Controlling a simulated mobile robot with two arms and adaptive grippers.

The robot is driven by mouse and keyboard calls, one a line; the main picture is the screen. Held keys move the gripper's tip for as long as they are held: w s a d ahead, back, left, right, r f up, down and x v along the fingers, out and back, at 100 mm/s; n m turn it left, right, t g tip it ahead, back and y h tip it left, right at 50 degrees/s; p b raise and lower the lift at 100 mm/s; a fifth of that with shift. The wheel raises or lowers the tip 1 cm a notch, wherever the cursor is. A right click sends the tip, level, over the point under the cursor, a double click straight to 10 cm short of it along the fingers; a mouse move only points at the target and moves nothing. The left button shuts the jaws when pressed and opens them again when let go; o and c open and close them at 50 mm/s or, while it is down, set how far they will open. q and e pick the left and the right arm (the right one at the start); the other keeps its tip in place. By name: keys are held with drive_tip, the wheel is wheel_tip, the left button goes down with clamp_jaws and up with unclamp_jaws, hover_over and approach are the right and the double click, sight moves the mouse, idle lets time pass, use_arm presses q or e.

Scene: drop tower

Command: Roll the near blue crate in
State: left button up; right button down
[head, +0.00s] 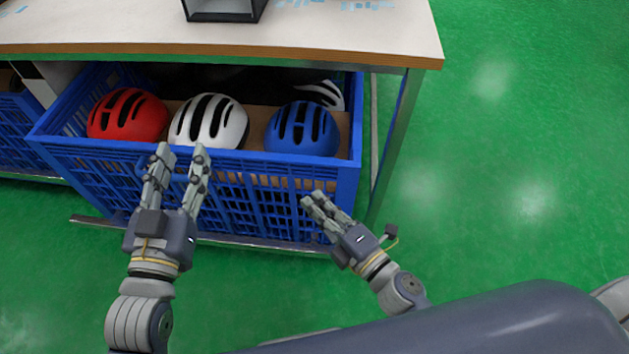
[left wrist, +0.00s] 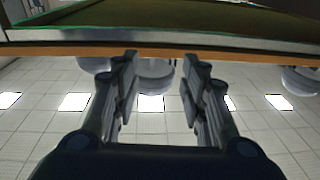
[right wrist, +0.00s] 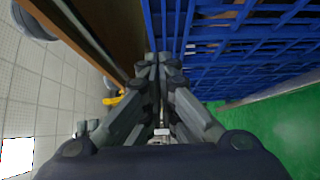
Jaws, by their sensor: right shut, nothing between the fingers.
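The near blue crate (head: 262,200) stands under the table and juts out in front of the tabletop edge. It holds a red helmet (head: 128,115), a white helmet (head: 208,122), a blue helmet (head: 302,129) and a partly hidden white-and-black one (head: 322,94). My left gripper (head: 182,152) is open and empty, its fingertips at the crate's front rim in the head view; contact cannot be told. My right gripper (head: 312,200) is shut and empty at the crate's front wall, near its right corner. In the right wrist view its fingertips (right wrist: 158,62) are close to the blue lattice (right wrist: 240,50).
The table (head: 300,30) overhangs the crate's back part, with a dark frame-like box (head: 224,8) on top. A table leg (head: 398,135) stands right of the crate. Another blue crate (head: 20,135) is at the far left. The green floor (head: 510,150) is clear on the right.

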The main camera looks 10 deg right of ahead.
sight(302, 167)
use_arm(q)
drive_tip(key=shift+f, duration=0.5)
use_arm(e)
drive_tip(key=shift+w+d, duration=0.15)
drive_tip(key=shift+w, duration=1.25)
drive_tip(key=shift+w+d, duration=0.1)
drive_tip(key=shift+w, duration=1.25)
drive_tip(key=shift+w+d, duration=0.1)
drive_tip(key=shift+w, duration=0.25)
drive_tip(key=w+d, duration=0.1)
drive_tip(key=w, duration=0.3)
drive_tip(key=w+d, duration=0.2)
drive_tip(key=w, duration=0.3)
drive_tip(key=w+d, duration=0.1)
drive_tip(key=w, duration=0.4)
drive_tip(key=shift+w+d, duration=0.15)
drive_tip(key=shift+d, duration=0.25)
drive_tip(key=shift+w+d, duration=0.15)
drive_tip(key=shift+w, duration=0.3)
use_arm(q)
drive_tip(key=shift+s+a+f+g+y, duration=0.1)
drive_tip(key=shift+f+g+y, duration=0.2)
drive_tip(key=shift+f+g, duration=0.1)
use_arm(e)
drive_tip(key=shift+d+r, duration=0.1)
drive_tip(key=shift+r, duration=0.05)
drive_tip(key=shift+w, duration=0.1)
